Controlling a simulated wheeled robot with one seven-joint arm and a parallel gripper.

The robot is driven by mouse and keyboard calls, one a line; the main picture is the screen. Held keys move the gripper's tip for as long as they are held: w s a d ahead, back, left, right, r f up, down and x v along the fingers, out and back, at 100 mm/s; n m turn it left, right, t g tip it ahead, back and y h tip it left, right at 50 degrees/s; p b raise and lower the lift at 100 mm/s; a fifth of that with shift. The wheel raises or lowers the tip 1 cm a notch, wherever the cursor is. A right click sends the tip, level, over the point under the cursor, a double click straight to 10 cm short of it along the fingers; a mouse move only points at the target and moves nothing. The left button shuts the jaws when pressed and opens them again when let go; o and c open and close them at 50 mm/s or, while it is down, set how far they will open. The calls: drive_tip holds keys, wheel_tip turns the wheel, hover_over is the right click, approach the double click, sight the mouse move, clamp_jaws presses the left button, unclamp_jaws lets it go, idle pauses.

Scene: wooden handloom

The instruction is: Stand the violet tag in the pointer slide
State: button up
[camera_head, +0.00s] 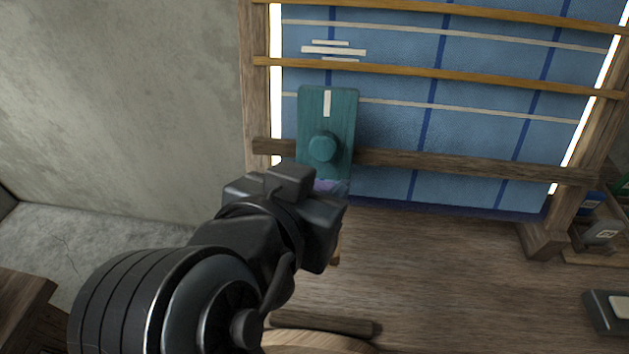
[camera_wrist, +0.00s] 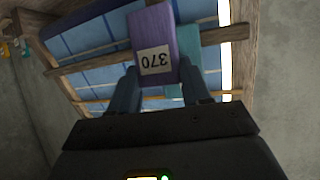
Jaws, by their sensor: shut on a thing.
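The violet tag (camera_wrist: 152,28) is between the two fingers of my gripper (camera_wrist: 159,72) in the wrist view. It bears a white label with the number 370, upside down in this view. In the head view only a small violet patch of the tag (camera_head: 330,186) shows past my wrist. The teal plate with a round knob and a white stripe, which looks like the pointer slide (camera_head: 343,120), is on the loom's lower crossbar. In the wrist view part of the teal slide (camera_wrist: 190,62) shows behind the tag. Whether they touch is hidden.
Blue checked cloth (camera_head: 470,125) fills the wooden loom frame, crossed by wooden bars (camera_head: 450,162). A wooden surface (camera_head: 440,260) lies below. Dark boxes (camera_head: 606,312) sit at the right edge. A grey wall (camera_head: 120,100) is at left.

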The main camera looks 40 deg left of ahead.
drive_tip(key=shift+f+b, duration=2)
drive_tip(key=shift+f, duration=1.05)
drive_tip(key=o, duration=1.2)
drive_tip(key=shift+c, duration=0.2)
drive_tip(key=v, duration=0.8)
